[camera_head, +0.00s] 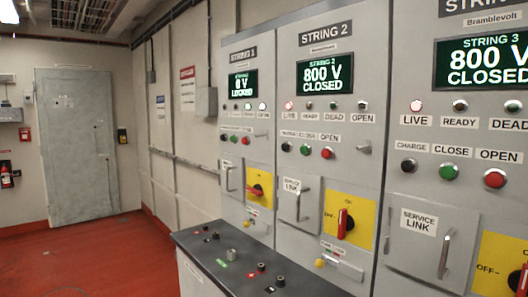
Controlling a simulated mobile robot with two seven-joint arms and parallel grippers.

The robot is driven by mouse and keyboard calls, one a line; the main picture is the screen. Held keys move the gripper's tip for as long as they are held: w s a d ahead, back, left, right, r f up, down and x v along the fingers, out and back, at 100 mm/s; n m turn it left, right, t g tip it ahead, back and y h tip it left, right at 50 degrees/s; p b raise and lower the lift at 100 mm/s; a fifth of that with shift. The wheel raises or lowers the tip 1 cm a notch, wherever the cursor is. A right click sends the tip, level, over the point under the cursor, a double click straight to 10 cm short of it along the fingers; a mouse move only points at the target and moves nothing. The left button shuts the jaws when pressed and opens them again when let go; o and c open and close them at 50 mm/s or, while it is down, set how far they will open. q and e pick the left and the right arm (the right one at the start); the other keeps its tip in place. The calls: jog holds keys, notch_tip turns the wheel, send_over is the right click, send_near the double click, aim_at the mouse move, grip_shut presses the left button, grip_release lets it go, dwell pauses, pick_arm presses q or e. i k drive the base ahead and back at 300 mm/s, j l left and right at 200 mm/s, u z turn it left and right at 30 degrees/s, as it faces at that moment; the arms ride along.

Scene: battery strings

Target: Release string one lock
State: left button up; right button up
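The String 1 cabinet (248,137) is the farthest of the three panels. Its display (243,84) shows a low voltage, apparently 0 V, and LOCKED. Its yellow switch plate (266,180) carries a red handle (257,190) that lies tilted, unlike the upright one on String 2. Below the plate is a small fitting with a yellowish knob (252,212), perhaps the lock; it is too small to read. A service door (231,179) beside the switch looks shut. Neither of my grippers is in view.
String 2 (322,85) and String 3 (483,60) displays read 800 V CLOSED. A dark-topped bench (203,233) with knobs stands before the cabinets, below String 1 and String 2. The red floor (90,262) is clear at left, toward a grey door (77,150).

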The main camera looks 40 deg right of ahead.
aim_at(246, 223)
jog(key=i+j+z, duration=0.1)
jog(key=z, duration=0.7)
jog(key=i+j+z, duration=0.45)
jog(key=j, duration=0.15)
jog(key=i+j+z, duration=0.1)
jog(key=j+z, duration=0.15)
jog(key=i+j, duration=0.15)
jog(key=j, duration=0.25)
jog(key=i+j, duration=0.15)
jog(key=j, duration=0.2)
jog(key=i+j+z, duration=0.1)
jog(key=j, duration=0.3)
jog(key=i+j, duration=0.15)
jog(key=j, duration=0.25)
